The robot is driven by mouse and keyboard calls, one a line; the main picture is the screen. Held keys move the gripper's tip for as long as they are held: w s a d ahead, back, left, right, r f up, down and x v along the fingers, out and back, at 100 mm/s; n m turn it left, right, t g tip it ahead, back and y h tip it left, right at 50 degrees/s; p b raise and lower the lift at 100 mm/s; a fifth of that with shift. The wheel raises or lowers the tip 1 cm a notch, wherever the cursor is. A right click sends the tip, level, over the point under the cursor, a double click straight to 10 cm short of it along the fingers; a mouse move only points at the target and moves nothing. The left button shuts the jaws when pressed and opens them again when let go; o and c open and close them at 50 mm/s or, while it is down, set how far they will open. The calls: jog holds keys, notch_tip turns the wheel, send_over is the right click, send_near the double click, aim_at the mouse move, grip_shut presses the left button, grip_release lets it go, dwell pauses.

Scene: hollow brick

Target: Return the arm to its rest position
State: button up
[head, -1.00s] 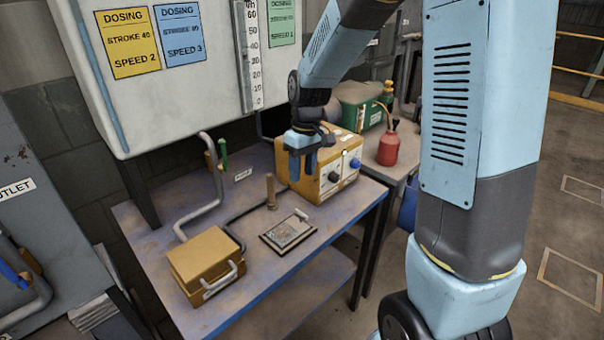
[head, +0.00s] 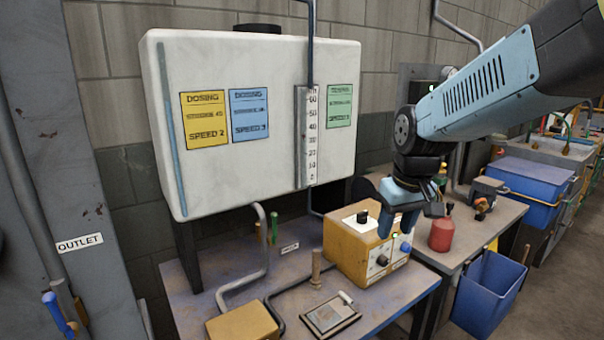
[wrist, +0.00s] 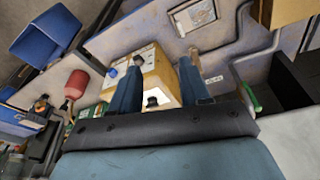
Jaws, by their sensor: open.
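My gripper (head: 400,222) has two blue fingers that point down and stand apart, with nothing between them. In the head view it overlaps the right part of an orange and white control box (head: 352,250) on the bench. The wrist view shows my open gripper (wrist: 158,82) with the control box (wrist: 152,78) beyond and between the fingers. I cannot tell the exact gap between fingers and box. My arm reaches in from the upper right of the head view.
A white dosing tank (head: 250,140) stands behind the bench (head: 190,305). A framed plate (head: 330,315), an upright wooden handle (head: 316,268) and an orange-brown case (head: 242,324) are on the bench. A red bottle (head: 441,234) and a blue bin (head: 488,290) are to the right.

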jog(key=s+d+r+m+t, duration=0.1)
jog(key=s+d+r, duration=0.1)
jog(key=s, duration=0.4)
jog(key=s+d+r+m+t, duration=0.2)
jog(key=s+r, duration=0.1)
jog(key=s, duration=0.2)
jog(key=shift+s+d+r, duration=0.2)
jog(key=shift+s+d, duration=0.05)
jog(key=shift+s, duration=0.15)
